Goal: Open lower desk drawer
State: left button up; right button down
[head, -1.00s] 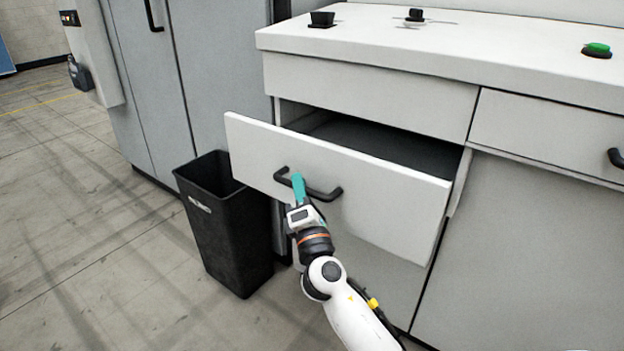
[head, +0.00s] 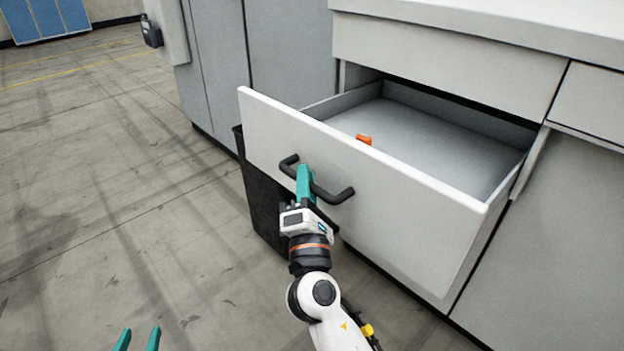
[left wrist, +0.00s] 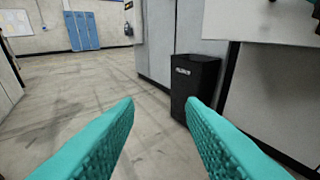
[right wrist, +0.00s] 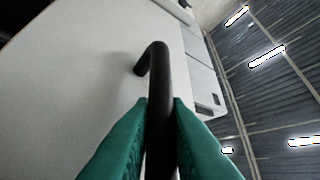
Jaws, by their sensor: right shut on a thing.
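The lower desk drawer (head: 400,205) has a white front and stands well out from the desk, its grey inside showing from above. Its black bar handle (head: 333,195) is gripped near its middle by my right gripper (head: 305,180), whose teal fingers are shut around the bar. In the right wrist view the handle (right wrist: 160,80) runs between both fingers (right wrist: 160,125). My left gripper (head: 137,340) shows only its fingertips at the bottom of the head view. In the left wrist view its fingers (left wrist: 160,110) are apart with nothing between them.
A small orange object (head: 364,139) lies inside the drawer, partly hidden by its front. Grey cabinets (head: 290,45) stand behind. The floor at left is clear.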

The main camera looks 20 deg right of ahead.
jog(key=shift+f, duration=0.1)
jog(key=c, duration=1.4)
grip_release()
